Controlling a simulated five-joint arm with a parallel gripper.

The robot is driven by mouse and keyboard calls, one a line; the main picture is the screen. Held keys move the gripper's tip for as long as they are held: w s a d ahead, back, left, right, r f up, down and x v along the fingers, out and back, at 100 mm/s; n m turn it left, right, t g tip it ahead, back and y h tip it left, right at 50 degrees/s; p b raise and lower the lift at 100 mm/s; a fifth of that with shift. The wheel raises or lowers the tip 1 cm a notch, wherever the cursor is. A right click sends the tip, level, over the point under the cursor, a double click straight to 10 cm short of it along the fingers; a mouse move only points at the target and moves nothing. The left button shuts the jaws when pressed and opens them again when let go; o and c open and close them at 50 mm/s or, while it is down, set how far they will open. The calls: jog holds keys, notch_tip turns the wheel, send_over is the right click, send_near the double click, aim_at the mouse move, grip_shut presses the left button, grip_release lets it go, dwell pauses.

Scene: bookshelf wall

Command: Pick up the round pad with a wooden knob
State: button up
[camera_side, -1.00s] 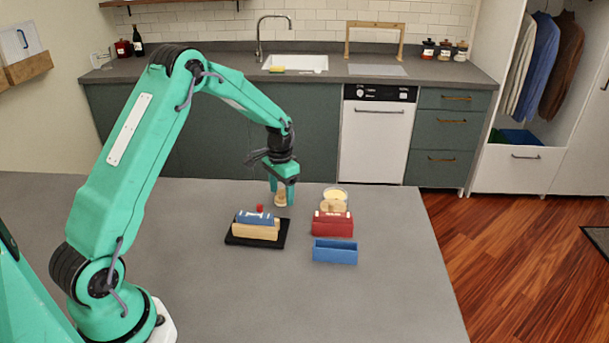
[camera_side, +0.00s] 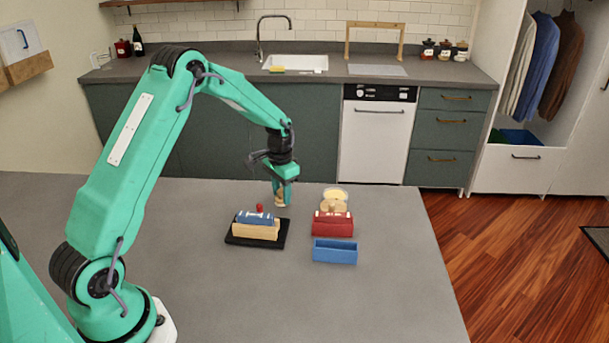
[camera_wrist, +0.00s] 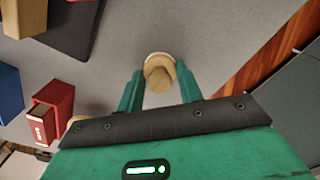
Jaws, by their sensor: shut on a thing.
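The round pad with a wooden knob (camera_wrist: 158,73) shows in the wrist view between my two fingers. Its tan knob faces the camera, with a pale round edge behind it. My gripper (camera_wrist: 160,88) is shut on it, a green finger on each side. In the side view the pad (camera_side: 280,199) is a small tan shape at my gripper's fingertips (camera_side: 282,198), partly hidden by a finger. It is at or close to the grey table top; I cannot tell whether it touches it.
The front of the table is clear.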

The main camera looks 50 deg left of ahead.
jog(key=shift+r, duration=0.5)
notch_tip(320, 180, up, 3)
jog(key=shift+r, duration=0.15)
jog(key=s+d+r, duration=0.2)
jog(key=d+r, duration=0.4)
jog(key=d, duration=0.5)
jog(key=shift+s+d+r, duration=0.2)
jog(key=shift+s+r, duration=0.15)
jog(key=shift+s, duration=0.05)
jog(key=o, duration=0.4)
jog(key=c, duration=0.3)
